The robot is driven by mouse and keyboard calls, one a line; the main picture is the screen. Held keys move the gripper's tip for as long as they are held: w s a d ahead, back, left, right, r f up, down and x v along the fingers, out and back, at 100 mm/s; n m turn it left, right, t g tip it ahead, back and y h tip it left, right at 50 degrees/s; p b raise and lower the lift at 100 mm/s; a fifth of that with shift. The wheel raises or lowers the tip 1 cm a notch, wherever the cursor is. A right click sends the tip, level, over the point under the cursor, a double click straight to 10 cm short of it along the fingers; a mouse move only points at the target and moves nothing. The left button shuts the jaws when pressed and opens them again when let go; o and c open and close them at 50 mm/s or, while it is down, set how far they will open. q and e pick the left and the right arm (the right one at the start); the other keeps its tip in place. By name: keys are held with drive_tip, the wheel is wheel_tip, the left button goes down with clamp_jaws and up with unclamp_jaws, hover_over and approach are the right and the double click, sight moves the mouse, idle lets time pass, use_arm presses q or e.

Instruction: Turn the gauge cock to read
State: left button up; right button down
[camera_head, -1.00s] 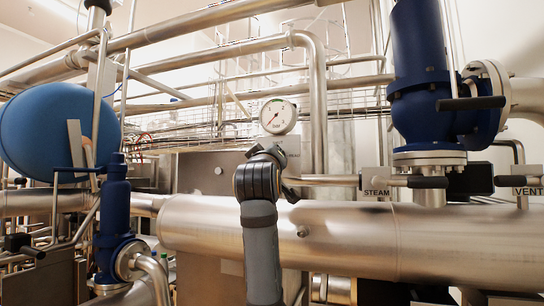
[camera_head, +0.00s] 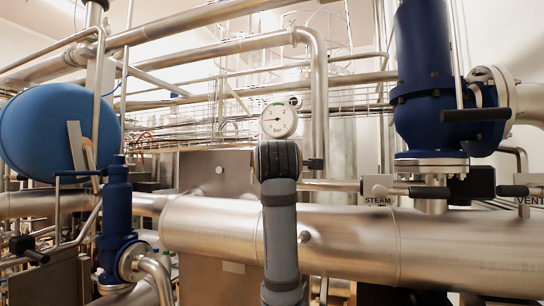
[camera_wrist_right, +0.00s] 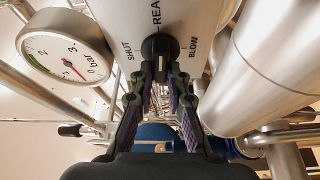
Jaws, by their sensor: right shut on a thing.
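The gauge cock (camera_wrist_right: 160,46) is a dark round knob on a pale plate lettered SHUT, REA… and BLOW, seen in the right wrist view. A white line on the cock's dark handle runs upright in that picture, roughly toward the partly cut-off READ lettering. My right gripper (camera_wrist_right: 160,78) is shut on the cock's handle, one finger on each side. The round white pressure gauge (camera_head: 279,119) stands just above my right wrist in the head view and shows at upper left in the wrist view (camera_wrist_right: 66,48). My right wrist hides the cock in the head view. My left gripper is not in view.
A thick steel pipe (camera_head: 350,245) runs across behind my right arm. A STEAM plate (camera_head: 377,188) and black-handled valves stand right, below a large blue valve (camera_head: 424,75). A blue tank (camera_head: 52,140) and smaller blue valve (camera_head: 117,215) stand left.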

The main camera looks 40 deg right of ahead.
drive_tip(key=shift+n, duration=0.5)
drive_tip(key=c, duration=1.3)
unclamp_jaws()
drive_tip(key=v, duration=1.2)
drive_tip(key=shift+a+r, duration=0.1)
drive_tip(key=shift+r, duration=0.05)
